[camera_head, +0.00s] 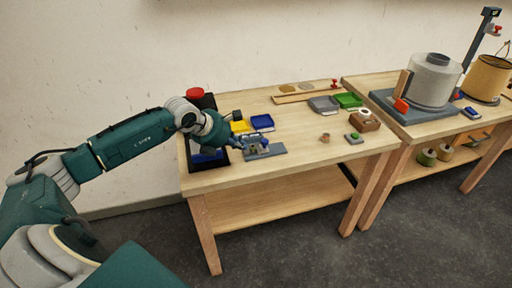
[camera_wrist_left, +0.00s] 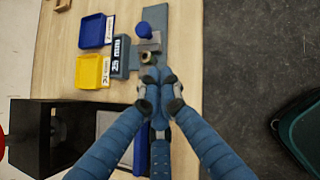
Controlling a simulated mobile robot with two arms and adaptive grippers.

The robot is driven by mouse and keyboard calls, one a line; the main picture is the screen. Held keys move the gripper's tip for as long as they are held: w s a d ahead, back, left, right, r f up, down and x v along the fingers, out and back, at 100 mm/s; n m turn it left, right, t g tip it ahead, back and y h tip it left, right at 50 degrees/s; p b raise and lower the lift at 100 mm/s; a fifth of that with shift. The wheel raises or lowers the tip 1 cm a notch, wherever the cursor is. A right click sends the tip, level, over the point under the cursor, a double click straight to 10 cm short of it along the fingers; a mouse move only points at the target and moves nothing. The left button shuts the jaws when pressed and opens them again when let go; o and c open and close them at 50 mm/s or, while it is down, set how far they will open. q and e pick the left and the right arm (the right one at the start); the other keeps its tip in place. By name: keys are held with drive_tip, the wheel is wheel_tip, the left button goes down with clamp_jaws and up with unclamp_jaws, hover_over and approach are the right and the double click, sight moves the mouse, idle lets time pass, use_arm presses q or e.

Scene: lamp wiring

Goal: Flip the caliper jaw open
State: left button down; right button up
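The caliper fixture is a grey-blue plate (camera_head: 270,154) with small metal parts and a blue knob, on the near left part of the table. In the left wrist view its plate (camera_wrist_left: 154,18), blue knob (camera_wrist_left: 143,32) and a small brass-coloured round part (camera_wrist_left: 147,57) show. My left gripper (camera_wrist_left: 160,78) has its blue fingers converging at the near end of the fixture; in the head view the gripper (camera_head: 245,142) is low over it. The fingertips are close together and cover part of the fixture. Whether they hold the jaw is unclear. My right gripper is out of view.
A dark block marked 25 mm (camera_wrist_left: 120,57) is beside the fixture. Yellow (camera_wrist_left: 89,72) and blue (camera_wrist_left: 92,31) trays lie nearby. A black stand with a red button (camera_head: 195,93) is at the table's left end. The table's middle is mostly clear.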

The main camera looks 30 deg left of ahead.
sight(263, 149)
use_arm(q)
drive_tip(key=b+x, duration=0.2)
drive_tip(key=x, duration=0.4)
drive_tip(key=shift+d, duration=0.1)
drive_tip(key=shift+w+d, duration=0.2)
drive_tip(key=shift+w, duration=0.95)
drive_tip(key=shift+w+d+b, duration=0.1)
drive_tip(key=shift+w+b, duration=0.2)
drive_tip(key=shift+w, duration=0.25)
drive_tip(key=w+d+b, duration=0.1)
drive_tip(key=w+d, duration=0.1)
drive_tip(key=w, duration=0.1)
drive_tip(key=shift+d, duration=0.4)
drive_tip(key=shift+a, duration=0.1)
